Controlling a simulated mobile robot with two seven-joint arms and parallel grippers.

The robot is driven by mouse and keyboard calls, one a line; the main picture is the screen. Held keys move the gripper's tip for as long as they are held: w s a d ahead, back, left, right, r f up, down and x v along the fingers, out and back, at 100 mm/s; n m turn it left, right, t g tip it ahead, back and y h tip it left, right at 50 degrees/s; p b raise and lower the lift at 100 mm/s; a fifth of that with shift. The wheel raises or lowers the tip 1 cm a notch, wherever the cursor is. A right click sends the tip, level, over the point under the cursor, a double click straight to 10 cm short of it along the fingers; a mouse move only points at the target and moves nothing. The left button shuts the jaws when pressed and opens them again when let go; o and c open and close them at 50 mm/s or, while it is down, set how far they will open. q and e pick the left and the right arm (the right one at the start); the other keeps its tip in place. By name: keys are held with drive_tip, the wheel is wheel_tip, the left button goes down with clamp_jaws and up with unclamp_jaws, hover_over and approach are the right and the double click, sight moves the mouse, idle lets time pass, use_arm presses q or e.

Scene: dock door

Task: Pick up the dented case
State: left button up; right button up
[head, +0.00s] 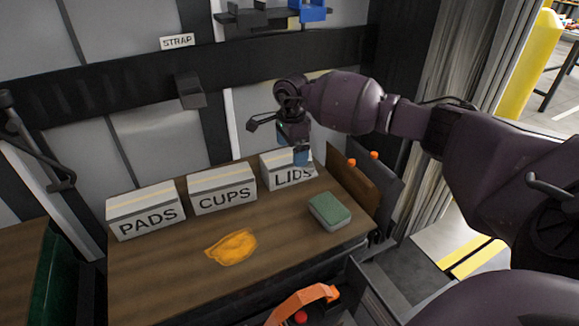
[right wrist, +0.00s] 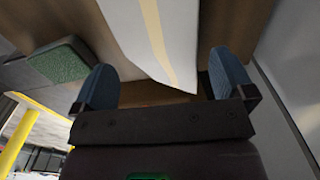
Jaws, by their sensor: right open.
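Three white cases with tan tape stand in a row on the wooden bench: PADS (head: 146,212), CUPS (head: 222,190) and LIDS (head: 278,168). I cannot make out a clear dent on any of them from the head view. My right gripper (head: 297,155) is at the LIDS case and covers part of its top and front. In the right wrist view, a white case with a yellow tape stripe (right wrist: 130,28) lies ahead of the open blue fingers (right wrist: 163,80), its near corner between them. I see no grip on it. My left gripper is out of view.
A green-topped block (head: 330,210) lies at the right of the bench (head: 165,280); it also shows in the wrist view (right wrist: 62,62). An orange patch (head: 232,246) lies on the bare wood. Brown and grey panels (head: 352,190) stand close at the right end. A STRAP label (head: 177,42) is above.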

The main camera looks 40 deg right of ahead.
wheel_tip(320, 180, down, 5)
drive_tip(key=shift+w+f+b, duration=0.1)
drive_tip(key=shift+w+b, duration=0.05)
drive_tip(key=shift+b, duration=0.4)
drive_tip(key=shift+c, duration=0.5)
drive_tip(key=shift+r, duration=0.2)
drive_tip(key=c, duration=1.3)
